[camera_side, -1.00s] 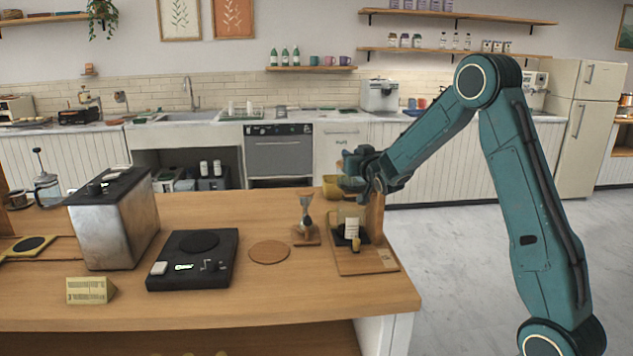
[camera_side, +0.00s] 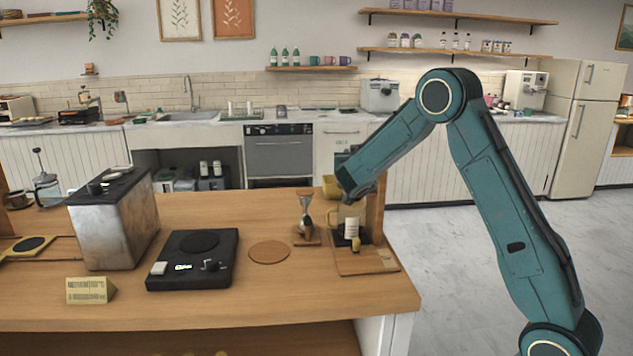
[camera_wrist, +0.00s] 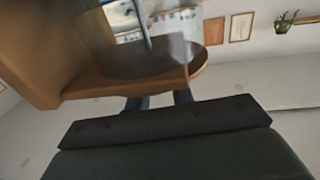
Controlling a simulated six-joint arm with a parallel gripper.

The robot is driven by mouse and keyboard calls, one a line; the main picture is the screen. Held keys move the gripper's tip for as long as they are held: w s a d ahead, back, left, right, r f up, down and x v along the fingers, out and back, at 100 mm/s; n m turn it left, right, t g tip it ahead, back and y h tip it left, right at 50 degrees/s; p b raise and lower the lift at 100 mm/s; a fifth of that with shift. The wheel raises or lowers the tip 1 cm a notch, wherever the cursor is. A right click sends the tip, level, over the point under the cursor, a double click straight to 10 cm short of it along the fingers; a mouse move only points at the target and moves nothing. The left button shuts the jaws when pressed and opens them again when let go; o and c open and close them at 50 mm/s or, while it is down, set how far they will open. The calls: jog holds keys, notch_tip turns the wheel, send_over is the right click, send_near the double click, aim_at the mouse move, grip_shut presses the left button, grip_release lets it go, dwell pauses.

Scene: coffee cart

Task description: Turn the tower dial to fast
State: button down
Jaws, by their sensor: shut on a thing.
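The wooden tower (camera_side: 376,215) stands at the right end of the counter on a wooden base board (camera_side: 365,264). A pale vessel (camera_side: 351,229) and a small yellow piece (camera_side: 356,244) are low on it. In the wrist view, wooden tower parts (camera_wrist: 120,84) and a clear, blurred vessel (camera_wrist: 125,55) fill the upper left. My gripper (camera_wrist: 160,101) reaches up to the wooden edge with its two fingers a little apart. The fingertips and the dial between them are hidden behind the wood.
Open floor lies right of the counter.

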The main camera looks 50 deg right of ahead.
jog(key=shift+m+g+h, duration=0.8)
jog(key=shift+m+g, duration=0.1)
jog(key=shift+g, duration=0.2)
jog(key=shift+m+g, duration=0.3)
jog(key=shift+g, duration=0.2)
jog(key=c, duration=1.3)
grip_release()
jog(key=shift+o, duration=0.2)
jog(key=v, duration=1.4)
jog(key=shift+f, duration=0.25)
jog(key=shift+d, duration=0.1)
